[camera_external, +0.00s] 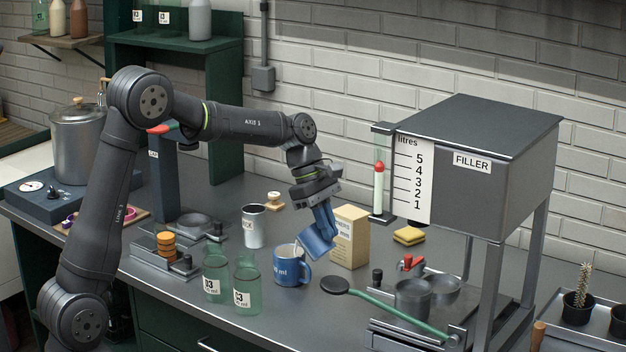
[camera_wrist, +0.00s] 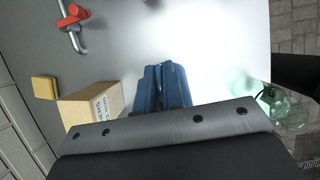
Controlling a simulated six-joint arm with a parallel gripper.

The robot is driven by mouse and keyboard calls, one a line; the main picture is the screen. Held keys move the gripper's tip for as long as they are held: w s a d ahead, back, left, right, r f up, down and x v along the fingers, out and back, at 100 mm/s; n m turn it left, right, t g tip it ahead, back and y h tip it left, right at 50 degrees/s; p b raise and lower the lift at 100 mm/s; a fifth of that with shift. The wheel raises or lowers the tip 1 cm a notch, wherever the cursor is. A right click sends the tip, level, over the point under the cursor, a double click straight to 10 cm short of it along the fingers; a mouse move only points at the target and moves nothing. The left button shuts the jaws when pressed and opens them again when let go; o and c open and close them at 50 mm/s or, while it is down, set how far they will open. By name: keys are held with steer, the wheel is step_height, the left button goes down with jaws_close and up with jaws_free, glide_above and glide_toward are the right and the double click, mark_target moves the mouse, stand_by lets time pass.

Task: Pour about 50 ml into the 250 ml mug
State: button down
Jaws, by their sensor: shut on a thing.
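The blue mug (camera_external: 291,270) stands upright on the grey bench in the external view, its white label partly readable as "50 ml". My gripper (camera_external: 322,222) is just above and right of it, shut on a small blue vessel (camera_external: 318,244). That vessel is strongly tilted, its lower end close to the mug's rim; I cannot tell whether they touch. No stream of liquid can be made out, and the level in the mug is not clear. In the wrist view, blue shapes (camera_wrist: 162,88) show at my gripper; the mug is not discernible there.
A cardboard box (camera_external: 350,237) stands right behind the vessel. A metal cup (camera_external: 254,226) is behind left of the mug, and two green glass bottles (camera_external: 247,285) are front left.

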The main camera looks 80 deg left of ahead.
steer(key=shift+s+a, duration=0.3)
steer(key=shift+a, duration=0.1)
steer(key=shift+s+a+f+t+h, duration=0.15)
steer(key=shift+s+a+t+h, duration=0.1)
steer(key=shift+t+h, duration=0.25)
stand_by(0.7)
steer(key=shift+s+a+r+t+h, duration=0.5)
steer(key=shift+r+t+h, duration=0.1)
steer(key=shift+t+h, duration=0.2)
stand_by(0.9)
steer(key=shift+w+d+f+g+y, duration=0.5)
steer(key=shift+w+d+g+y, duration=0.1)
steer(key=shift+g+y, duration=0.1)
steer(key=shift+w+d+r+g+y, duration=0.1)
steer(key=shift+w+d+g+y, duration=0.15)
steer(key=shift+g+y, duration=0.45)
steer(key=shift+w+d+f+g+y, duration=0.4)
steer(key=shift+f+g, duration=0.1)
steer(key=w+d+f+g+y, duration=0.1)
steer(key=f, duration=0.1)
steer(key=w+d+f+g+y, duration=0.1)
steer(key=w+d+f, duration=0.1)
steer(key=w+d+f+g+y, duration=0.1)
steer(key=f+g+y, duration=0.1)
steer(key=shift+w+d+f, duration=0.1)
steer(key=shift+w+d, duration=0.2)
steer(key=shift+w+d+f+g+y, duration=0.5)
steer(key=shift+f+g+y, duration=0.2)
steer(key=shift+y, duration=0.1)
